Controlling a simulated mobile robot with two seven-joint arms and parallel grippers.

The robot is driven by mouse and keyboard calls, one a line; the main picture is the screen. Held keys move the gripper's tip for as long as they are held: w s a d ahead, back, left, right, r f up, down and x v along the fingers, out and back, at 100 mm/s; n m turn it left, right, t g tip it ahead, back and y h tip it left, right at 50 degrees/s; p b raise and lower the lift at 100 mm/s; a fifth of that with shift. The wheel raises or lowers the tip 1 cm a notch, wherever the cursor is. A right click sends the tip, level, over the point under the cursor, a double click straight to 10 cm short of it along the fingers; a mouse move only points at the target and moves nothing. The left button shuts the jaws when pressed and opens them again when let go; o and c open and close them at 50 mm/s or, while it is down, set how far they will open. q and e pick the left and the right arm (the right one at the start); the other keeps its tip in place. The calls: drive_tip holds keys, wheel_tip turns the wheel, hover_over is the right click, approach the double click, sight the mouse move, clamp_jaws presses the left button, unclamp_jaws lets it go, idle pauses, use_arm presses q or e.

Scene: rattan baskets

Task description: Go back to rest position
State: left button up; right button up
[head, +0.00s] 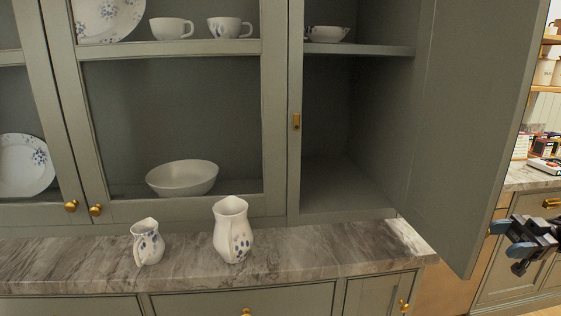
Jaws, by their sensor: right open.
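My right gripper (506,238) reaches in from the right edge of the head view, with dark jaws and blue finger pads. Its fingers are apart, and I see nothing between them. It is beside the lower free edge of the open cabinet door (465,130); I cannot tell whether it touches the door. My left gripper is not in view.
The open compartment's floor (345,185) is bare. A small white pitcher (147,243) and a white vase (232,232) stand on the marble counter (80,262). A bowl (183,178) sits behind a closed door. Another counter (530,177) is at the right.

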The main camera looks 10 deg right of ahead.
drive_tip(key=s+a+f+m+t+h, duration=0.3)
drive_tip(key=a+f+m+t+h, duration=0.55)
drive_tip(key=a+f, duration=1.6)
drive_tip(key=s+a+f+m+h, duration=0.2)
drive_tip(key=s+a+m+h, duration=0.2)
drive_tip(key=s, duration=0.4)
drive_tip(key=s+a+f+m+h+p, duration=0.1)
drive_tip(key=s+a+f+m+h, duration=0.2)
drive_tip(key=s, duration=0.5)
drive_tip(key=a+m+h, duration=0.1)
drive_tip(key=a+h, duration=0.1)
drive_tip(key=shift+f+m+g+h, duration=0.15)
drive_tip(key=shift+m+g+h, duration=0.2)
drive_tip(key=shift+a, duration=0.1)
drive_tip(key=c, duration=0.3)
